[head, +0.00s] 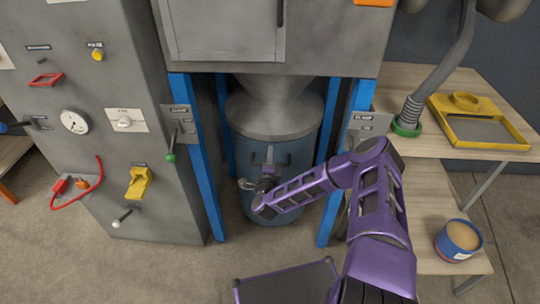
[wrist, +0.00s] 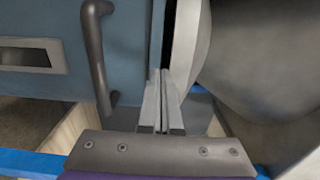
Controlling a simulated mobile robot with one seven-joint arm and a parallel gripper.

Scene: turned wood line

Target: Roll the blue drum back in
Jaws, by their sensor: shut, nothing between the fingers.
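The blue drum (head: 300,160) stands under the grey cone of the machine, between blue posts, and part of its front is hidden behind my arm. My gripper (head: 270,153) is in front of the drum. In the wrist view the drum's blue side (wrist: 132,50) fills the left, with a dark bar handle (wrist: 96,50) on it. My gripper's two fingers (wrist: 161,78) are together and empty, to the right of that handle. I cannot tell whether the fingertips touch the drum.
Blue posts (head: 197,150) flank the drum, with levers on plates beside them. A control cabinet (head: 70,170) stands at left. At right a wooden bench (head: 420,150) holds a yellow tray (head: 518,144), with a small blue tub (head: 443,245) below. Open floor lies in front.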

